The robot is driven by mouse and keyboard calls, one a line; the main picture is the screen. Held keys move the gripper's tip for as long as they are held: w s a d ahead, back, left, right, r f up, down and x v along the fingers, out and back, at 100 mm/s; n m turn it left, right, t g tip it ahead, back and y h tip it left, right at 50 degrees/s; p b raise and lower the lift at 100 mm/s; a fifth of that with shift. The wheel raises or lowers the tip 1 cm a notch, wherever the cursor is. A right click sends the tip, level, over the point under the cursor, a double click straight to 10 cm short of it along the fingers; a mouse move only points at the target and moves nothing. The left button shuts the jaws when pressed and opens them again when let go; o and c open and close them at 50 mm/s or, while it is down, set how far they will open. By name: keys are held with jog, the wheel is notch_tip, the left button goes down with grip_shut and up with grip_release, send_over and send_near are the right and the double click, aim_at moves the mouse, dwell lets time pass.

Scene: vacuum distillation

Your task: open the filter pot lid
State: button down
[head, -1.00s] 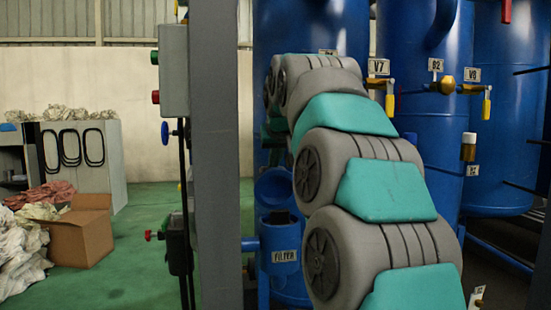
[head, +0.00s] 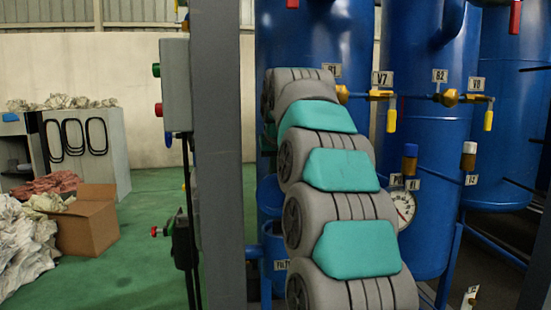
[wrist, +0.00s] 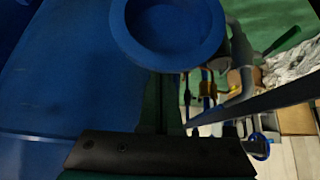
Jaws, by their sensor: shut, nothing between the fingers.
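The blue filter pot (head: 270,244) stands low behind the grey post and beside my arm, partly hidden by it. A round blue lid (head: 268,194) appears to stand raised above the pot's mouth, its right part covered by my arm. In the wrist view a round blue part with a thick rim and hollow face (wrist: 175,25) fills the top middle; I cannot tell whether it is the lid or the pot's mouth. My gripper (wrist: 160,143) shows as a dark edge along the bottom of the wrist view, shut and apart from the round part. It is hidden in the head view.
The grey post (head: 218,150) stands close on the left, with a control box (head: 176,85) on it. Blue tanks (head: 435,160) with valves and a gauge (head: 403,209) crowd the right. Green floor (head: 150,225) is open left of the post, near a cardboard box (head: 88,220).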

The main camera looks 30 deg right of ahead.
dwell(0.4)
jog(key=v, duration=0.7)
jog(key=shift+r, duration=0.1)
jog(key=shift+s+a+r, duration=0.1)
jog(key=shift+s+r, duration=0.05)
jog(key=shift+s, duration=0.1)
